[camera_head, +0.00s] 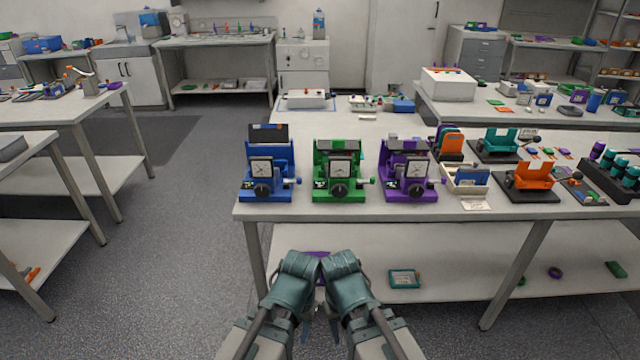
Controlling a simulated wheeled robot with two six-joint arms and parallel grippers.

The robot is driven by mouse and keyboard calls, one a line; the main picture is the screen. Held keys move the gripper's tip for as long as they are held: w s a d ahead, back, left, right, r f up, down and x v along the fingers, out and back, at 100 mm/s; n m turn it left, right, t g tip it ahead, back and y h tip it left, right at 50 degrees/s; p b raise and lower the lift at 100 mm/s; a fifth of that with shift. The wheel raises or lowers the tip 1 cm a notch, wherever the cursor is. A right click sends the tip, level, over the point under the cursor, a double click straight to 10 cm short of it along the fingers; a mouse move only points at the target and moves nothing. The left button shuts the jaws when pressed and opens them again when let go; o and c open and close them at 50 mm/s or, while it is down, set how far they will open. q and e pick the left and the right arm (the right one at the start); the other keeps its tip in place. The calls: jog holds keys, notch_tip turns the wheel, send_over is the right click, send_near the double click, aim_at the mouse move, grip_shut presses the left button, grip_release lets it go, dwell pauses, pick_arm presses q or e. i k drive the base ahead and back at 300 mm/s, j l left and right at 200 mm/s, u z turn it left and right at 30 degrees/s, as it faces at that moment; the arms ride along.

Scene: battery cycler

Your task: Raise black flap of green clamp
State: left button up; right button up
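The green clamp (322,187) stands upright near the front edge of the table, between a blue clamp (254,186) and a purple clamp (394,187). It has a white square dial and a dark round knob on its front. Its dark flap (337,145) lies low and roughly level across the top. The blue clamp's black flap (268,133) stands up. My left gripper (305,331) and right gripper (334,326) are side by side at the bottom centre, below the table's front edge and apart from the clamps. Their fingers are mostly hidden.
The table (300,209) holds a teal holder (497,142), an orange holder (531,178) and a tray with a blue card (470,177) right of the clamps. The left end of the tabletop is narrow. A lower shelf (450,262) runs beneath. Open floor (180,240) lies left.

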aim_at(335, 145)
jog(key=i+j, duration=0.3)
jog(key=j, duration=0.2)
jog(key=i+j, duration=0.65)
jog(key=j, duration=0.3)
jog(key=i+z, duration=0.05)
